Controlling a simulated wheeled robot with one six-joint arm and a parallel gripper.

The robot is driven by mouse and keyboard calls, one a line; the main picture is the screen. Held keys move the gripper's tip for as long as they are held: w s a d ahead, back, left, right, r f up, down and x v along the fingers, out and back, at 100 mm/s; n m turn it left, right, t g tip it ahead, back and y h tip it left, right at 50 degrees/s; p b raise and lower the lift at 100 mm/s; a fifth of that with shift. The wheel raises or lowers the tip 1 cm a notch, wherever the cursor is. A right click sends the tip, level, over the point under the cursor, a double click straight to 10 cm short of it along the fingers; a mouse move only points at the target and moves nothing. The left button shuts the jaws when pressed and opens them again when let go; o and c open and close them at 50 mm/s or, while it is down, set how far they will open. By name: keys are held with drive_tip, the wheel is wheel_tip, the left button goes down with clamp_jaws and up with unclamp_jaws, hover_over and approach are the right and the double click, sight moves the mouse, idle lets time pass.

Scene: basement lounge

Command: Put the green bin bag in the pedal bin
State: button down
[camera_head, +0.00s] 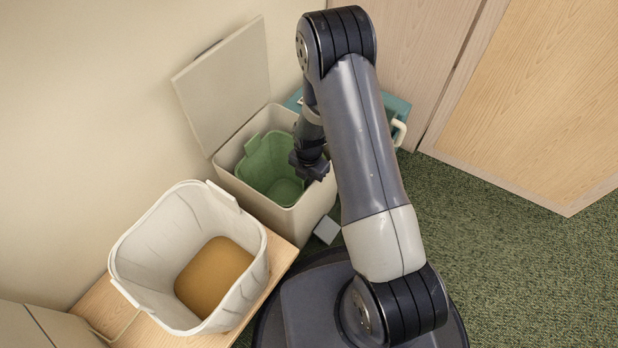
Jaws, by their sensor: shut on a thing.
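The pedal bin (287,221) is a cream box on the floor against the wall. Its lid (226,86) stands open, leaning back toward the wall. The green bin bag (268,165) is inside the pedal bin, with its mouth open and its upper edge near the bin's rim. My gripper (309,168) is at the right side of the bin's opening, shut on the green bin bag's right edge. My arm and gripper hide that edge and part of the bin's right rim. A grey pedal (327,230) shows at the bin's foot.
A white open bag-like liner (190,255) with a brown bottom stands on a wooden surface (93,306) at the lower left. A teal container (396,108) with a pale handle is behind my arm. Wooden doors (535,95) stand at the right. Green carpet at the right is clear.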

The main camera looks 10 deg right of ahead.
drive_tip(key=shift+f, duration=0.1)
drive_tip(key=shift+f, duration=0.15)
drive_tip(key=c, duration=1.6)
unclamp_jaws()
drive_tip(key=shift+o, duration=0.2)
wheel_tip(320, 180, up, 12)
drive_tip(key=p, duration=0.3)
drive_tip(key=shift+r+p, duration=0.25)
drive_tip(key=shift+p, duration=0.1)
